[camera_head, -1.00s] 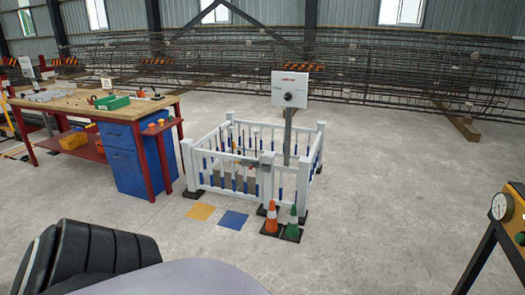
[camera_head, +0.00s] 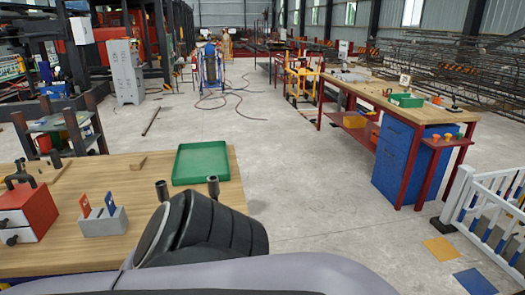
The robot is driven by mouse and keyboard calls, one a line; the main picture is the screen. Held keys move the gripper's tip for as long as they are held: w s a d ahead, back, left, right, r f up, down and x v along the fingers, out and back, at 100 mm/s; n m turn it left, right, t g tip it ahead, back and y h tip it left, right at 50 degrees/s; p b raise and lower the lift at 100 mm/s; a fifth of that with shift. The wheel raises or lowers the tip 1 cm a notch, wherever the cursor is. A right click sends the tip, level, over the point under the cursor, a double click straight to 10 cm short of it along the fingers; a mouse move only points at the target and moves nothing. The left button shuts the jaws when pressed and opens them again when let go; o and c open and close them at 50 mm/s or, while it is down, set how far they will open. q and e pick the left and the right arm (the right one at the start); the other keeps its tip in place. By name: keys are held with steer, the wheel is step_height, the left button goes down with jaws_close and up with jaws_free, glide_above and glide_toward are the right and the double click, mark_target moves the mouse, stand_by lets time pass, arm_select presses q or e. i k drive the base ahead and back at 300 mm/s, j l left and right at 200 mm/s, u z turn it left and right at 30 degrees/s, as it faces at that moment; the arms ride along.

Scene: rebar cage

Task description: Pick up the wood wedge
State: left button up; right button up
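A small tan piece (camera_head: 138,163) that looks like wood lies near the back edge of the near wooden table, left of the green tray. It may be the wood wedge, but it is too small to tell. Another thin brown piece (camera_head: 62,172) lies further left on the same table. A dark ribbed arm part of mine covers the front right of the table. Neither of my grippers shows in the view.
The near table (camera_head: 150,262) holds a green tray (camera_head: 201,163), a red box (camera_head: 27,212), a grey holder (camera_head: 103,221) and dark upright posts. A workbench with blue drawers (camera_head: 396,160) stands at right beside a white fence (camera_head: 488,205). Open floor lies between.

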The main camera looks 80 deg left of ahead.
mark_target(137, 165)
steer(key=u, duration=1.35)
